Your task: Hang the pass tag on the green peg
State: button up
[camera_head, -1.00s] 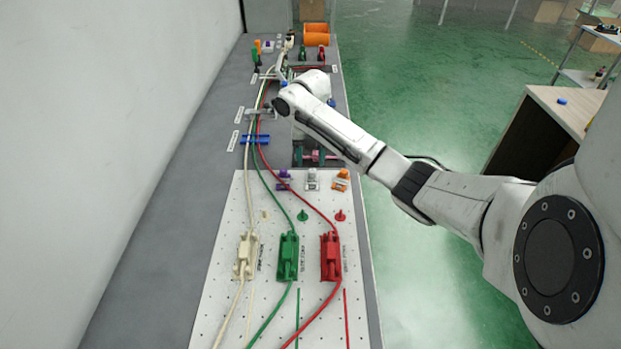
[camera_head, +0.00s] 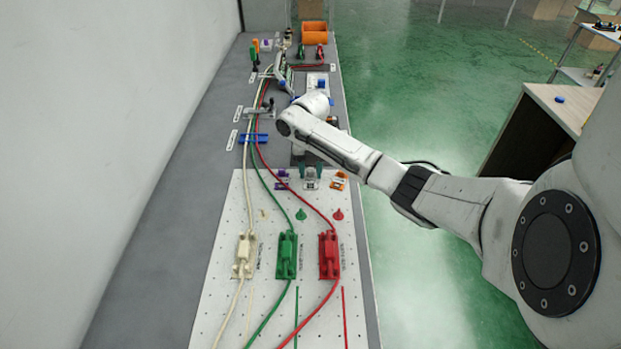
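The green peg (camera_head: 301,214) stands on the white perforated board, behind the green lever fixture (camera_head: 287,256). Three small tag-like pieces sit in a row at the board's far edge: purple (camera_head: 283,179), grey-white (camera_head: 312,183) and orange (camera_head: 340,181). Their lettering is too small to read, so I cannot tell which is the pass tag. My gripper (camera_head: 311,171) points down at the grey-white piece. Its two dark green fingertips look apart, one on each side of that piece's top. I see no clear grip on it. My arm hides part of the bench behind.
A red peg (camera_head: 339,214) and a cream peg (camera_head: 264,214) flank the green one. Cream (camera_head: 244,256) and red (camera_head: 329,255) lever fixtures stand in front, with cables running along the bench. A blue cable holder (camera_head: 254,138) lies beyond the board.

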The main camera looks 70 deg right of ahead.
jog(key=shift+c, duration=1.2)
jog(key=shift+r, duration=0.1)
